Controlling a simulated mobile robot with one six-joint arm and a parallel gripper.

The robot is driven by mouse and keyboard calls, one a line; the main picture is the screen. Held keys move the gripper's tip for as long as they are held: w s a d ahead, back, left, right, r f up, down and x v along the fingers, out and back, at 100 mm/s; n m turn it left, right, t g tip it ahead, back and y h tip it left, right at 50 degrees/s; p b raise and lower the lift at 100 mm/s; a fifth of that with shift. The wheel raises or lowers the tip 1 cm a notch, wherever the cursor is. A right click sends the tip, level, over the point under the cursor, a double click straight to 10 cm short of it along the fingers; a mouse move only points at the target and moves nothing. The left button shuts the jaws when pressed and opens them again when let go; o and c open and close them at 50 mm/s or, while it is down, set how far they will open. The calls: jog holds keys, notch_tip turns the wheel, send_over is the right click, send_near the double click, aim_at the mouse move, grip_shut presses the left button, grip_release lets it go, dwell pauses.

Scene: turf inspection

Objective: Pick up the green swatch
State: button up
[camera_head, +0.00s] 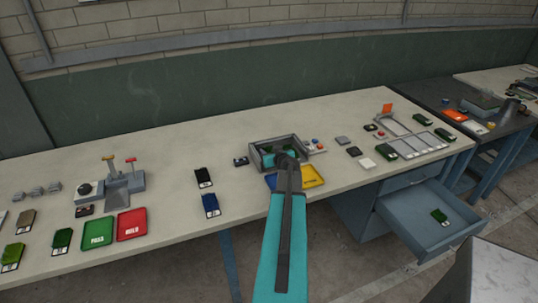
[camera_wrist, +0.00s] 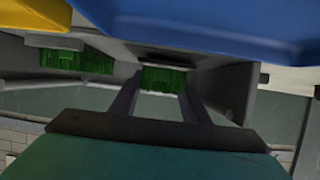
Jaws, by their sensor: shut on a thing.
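My gripper (camera_wrist: 160,98) is shut on a green swatch (camera_wrist: 164,78), which shows between its fingertips in the wrist view. A second green patch (camera_wrist: 78,61) shows to the left, inside the same grey walls. In the head view my gripper (camera_head: 287,158) reaches into an open grey box (camera_head: 255,158) in the middle of the bench, and the arm hides much of the inside. Other green swatches lie at the far left (camera_head: 62,238), (camera_head: 13,253) and in the open drawer (camera_head: 440,215).
A yellow tray (camera_head: 313,177) and a blue tray (camera_head: 270,183) sit in front of the box. Black (camera_head: 203,176) and blue (camera_head: 211,203) swatches lie to its left. Green (camera_head: 98,230) and red (camera_head: 132,223) trays stand further left. The open drawer (camera_head: 410,226) juts out at right.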

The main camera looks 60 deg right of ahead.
notch_tip(320, 180, up, 2)
jog(key=shift+r+b, duration=0.15)
jog(key=shift+b, duration=0.4)
jog(key=shift+s+a+r, duration=0.2)
jog(key=shift+s, duration=0.1)
jog(key=s+a+b, duration=0.1)
jog(key=s+a, duration=0.1)
jog(key=s, duration=0.1)
jog(key=s+a+r+b, duration=0.1)
jog(key=s+a+b, duration=0.1)
jog(key=s, duration=0.2)
jog(key=s+a+b, duration=0.1)
jog(key=s+a, duration=0.1)
jog(key=s, duration=0.2)
jog(key=shift+a+r, duration=0.15)
jog(key=shift+r, duration=0.2)
jog(key=shift+s+p, duration=0.1)
jog(key=shift+p, duration=0.7)
jog(key=p, duration=0.5)
jog(key=shift+s+a+r, duration=0.15)
jog(key=shift+s+a, duration=0.1)
jog(key=shift+s, duration=0.15)
jog(key=shift+s+a+p, duration=0.1)
jog(key=shift+s+p, duration=0.05)
jog(key=shift+p, duration=0.7)
jog(key=shift+s+a+p, duration=0.15)
jog(key=shift+s+p, duration=0.05)
jog(key=shift+p, duration=0.55)
jog(key=shift+s+p, duration=0.1)
jog(key=shift+p, duration=0.2)
